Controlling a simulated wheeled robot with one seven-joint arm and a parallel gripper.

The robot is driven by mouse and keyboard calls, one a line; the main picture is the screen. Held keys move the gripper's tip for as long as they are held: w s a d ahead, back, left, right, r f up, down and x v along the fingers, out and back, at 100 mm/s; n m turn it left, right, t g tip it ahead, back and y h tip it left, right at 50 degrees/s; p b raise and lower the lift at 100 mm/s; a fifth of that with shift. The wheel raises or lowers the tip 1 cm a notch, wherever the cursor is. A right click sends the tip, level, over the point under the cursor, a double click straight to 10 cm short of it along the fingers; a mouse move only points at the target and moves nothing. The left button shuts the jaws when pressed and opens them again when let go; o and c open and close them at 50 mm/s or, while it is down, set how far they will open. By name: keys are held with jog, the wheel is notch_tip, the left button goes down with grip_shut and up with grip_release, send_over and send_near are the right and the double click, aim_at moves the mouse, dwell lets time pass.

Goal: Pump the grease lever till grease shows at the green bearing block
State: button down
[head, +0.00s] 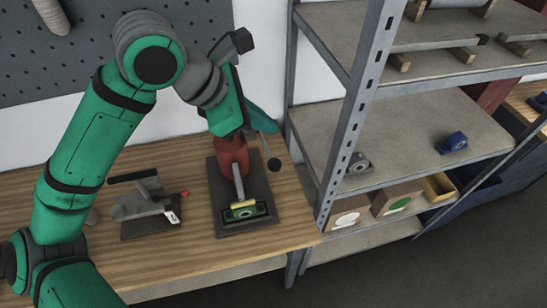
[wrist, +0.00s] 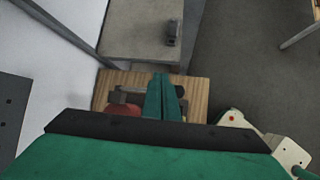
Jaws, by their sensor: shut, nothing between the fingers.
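The red grease pump (head: 232,155) stands on a dark plate (head: 258,182) on the bench, partly hidden by my arm. Its lever shows as a thin rod ending in a black knob (head: 273,164), tilted down to the right. The green bearing block (head: 243,213) sits at the plate's front, with a yellow strip (head: 244,205) along its top; I cannot tell whether this is grease. My gripper (head: 264,122) is shut and empty, just above the lever rod; contact is unclear. In the wrist view its green fingers (wrist: 161,78) are together, beside the red pump body (wrist: 124,110).
A grey tool on a plate (head: 145,205) with a red tip and white tag stands left of the pump. A metal shelf post (head: 350,130) rises close on the right. The shelves hold a blue block (head: 452,142), a grey block (head: 358,163) and boxes (head: 397,200).

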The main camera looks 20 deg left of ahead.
aim_at(269, 162)
jog(key=shift+s+d+f, duration=0.15)
jog(key=shift+f, duration=0.6)
jog(key=shift+s+d+f, duration=0.15)
jog(key=shift+s+f, duration=0.05)
jog(key=shift+f, duration=0.5)
jog(key=shift+s+d+f, duration=0.15)
jog(key=shift+f, duration=0.6)
jog(key=shift+w, duration=0.1)
jog(key=shift+s, duration=0.2)
jog(key=shift+f, duration=0.15)
jog(key=shift+f, duration=0.25)
